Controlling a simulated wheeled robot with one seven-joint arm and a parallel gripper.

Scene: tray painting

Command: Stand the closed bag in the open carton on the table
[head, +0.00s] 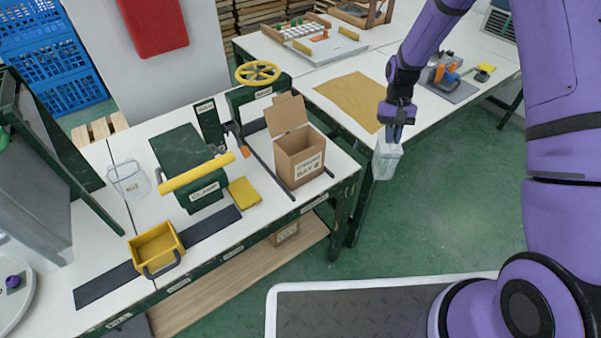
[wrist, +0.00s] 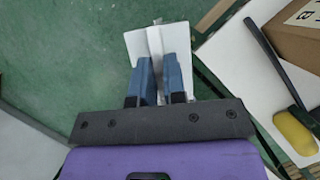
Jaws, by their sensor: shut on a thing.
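My gripper (head: 395,132) is shut on the top of a clear-white bag (head: 386,160), which hangs upright below it, out over the green floor and to the right of the carton. In the wrist view my gripper (wrist: 160,75) has its two blue fingers closed on the bag's pale top (wrist: 147,45). The open cardboard carton (head: 300,160) stands on the white table near its right end, with a tall flap raised at the back. A corner of the carton (wrist: 296,38) shows at the upper right of the wrist view. The carton's inside floor is hidden.
A black bar (head: 266,150) lies left of the carton. A yellow sponge-like block (head: 244,193), a green press with a yellow roller (head: 197,172) and a yellow bin (head: 157,248) are farther left. A second table (head: 330,75) stands behind. Open floor lies in front.

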